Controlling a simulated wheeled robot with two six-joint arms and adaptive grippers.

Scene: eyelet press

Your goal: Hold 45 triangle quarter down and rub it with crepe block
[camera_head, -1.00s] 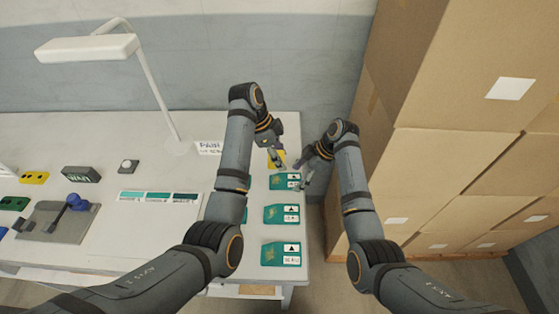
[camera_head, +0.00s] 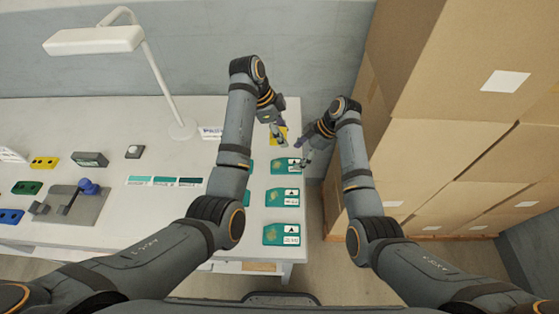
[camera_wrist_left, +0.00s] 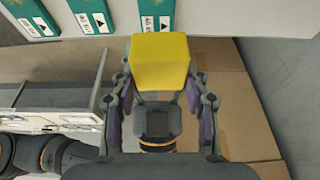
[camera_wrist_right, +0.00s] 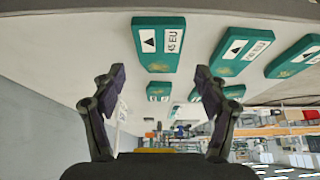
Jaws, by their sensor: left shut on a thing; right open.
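The 45 triangle quarter is a green piece with a white label, a black triangle and "45 EU" (camera_wrist_right: 160,42). In the head view it appears to be the farthest green piece (camera_head: 286,166) near the table's right edge. My left gripper (camera_head: 276,127) is shut on the yellow crepe block (camera_wrist_left: 160,62), just beyond that piece and apart from it. The block also shows in the head view (camera_head: 281,139), partly hidden by the fingers. My right gripper (camera_wrist_right: 160,80) is open and empty, its fingers beside the quarter's right end in the head view.
More green pieces lie nearer along the right edge (camera_head: 282,197) (camera_head: 281,234); others are partly hidden by my left arm. Cardboard boxes (camera_head: 440,150) stand right of the table. A lamp (camera_head: 95,40), a small press (camera_head: 75,205) and colour strips (camera_head: 165,181) are on the left.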

